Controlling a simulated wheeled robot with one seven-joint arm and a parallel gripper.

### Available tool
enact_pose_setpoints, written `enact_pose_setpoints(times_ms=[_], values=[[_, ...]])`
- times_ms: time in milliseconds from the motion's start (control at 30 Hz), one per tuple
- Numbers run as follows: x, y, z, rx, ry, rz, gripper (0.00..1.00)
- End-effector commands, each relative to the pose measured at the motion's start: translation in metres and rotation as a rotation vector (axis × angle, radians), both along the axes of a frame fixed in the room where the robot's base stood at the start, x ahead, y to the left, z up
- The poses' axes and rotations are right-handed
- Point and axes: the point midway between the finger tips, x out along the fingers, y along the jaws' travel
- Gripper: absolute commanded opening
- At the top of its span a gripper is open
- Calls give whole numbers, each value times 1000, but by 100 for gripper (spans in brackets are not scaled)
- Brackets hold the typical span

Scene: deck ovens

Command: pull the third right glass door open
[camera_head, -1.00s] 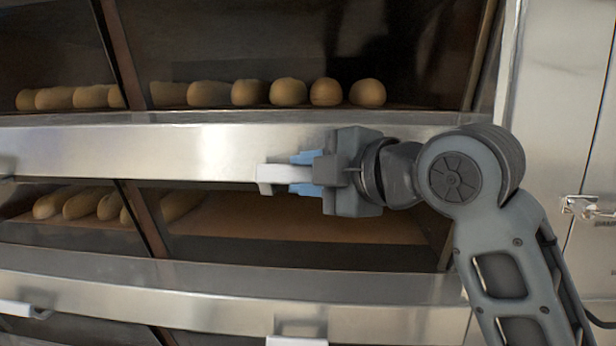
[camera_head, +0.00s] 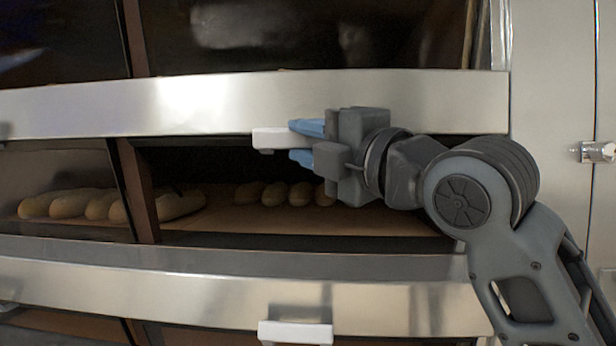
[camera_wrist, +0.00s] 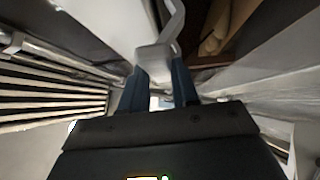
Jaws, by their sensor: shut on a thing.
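My gripper (camera_head: 310,142) is shut on a white handle (camera_head: 272,137) in the head view. The handle sits at the lower edge of a wide steel band (camera_head: 200,105), above the right oven bay (camera_head: 320,222). In the wrist view, the blue fingers (camera_wrist: 158,92) close on the white handle (camera_wrist: 153,60), whose bar runs up and away. Loaves (camera_head: 290,193) show inside the right bay below the handle. My gripper hides part of this bay. I cannot tell from these views how far the glass door stands open.
A left bay (camera_head: 60,190) with loaves lies beyond a dark post (camera_head: 137,190). A lower steel band (camera_head: 210,290) carries another white handle (camera_head: 295,332). Dark glass (camera_head: 300,35) is above. A steel side panel with a latch (camera_head: 597,152) stands at the right.

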Motion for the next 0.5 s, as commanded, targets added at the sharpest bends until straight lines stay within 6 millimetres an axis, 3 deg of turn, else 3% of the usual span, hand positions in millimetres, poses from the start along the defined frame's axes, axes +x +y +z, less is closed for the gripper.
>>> enact_pose_setpoints(times_ms=[33,500], values=[[1,-1,-13,-2,-29,-3,0],[6,-1,-23,-11,-236,-2,0]])
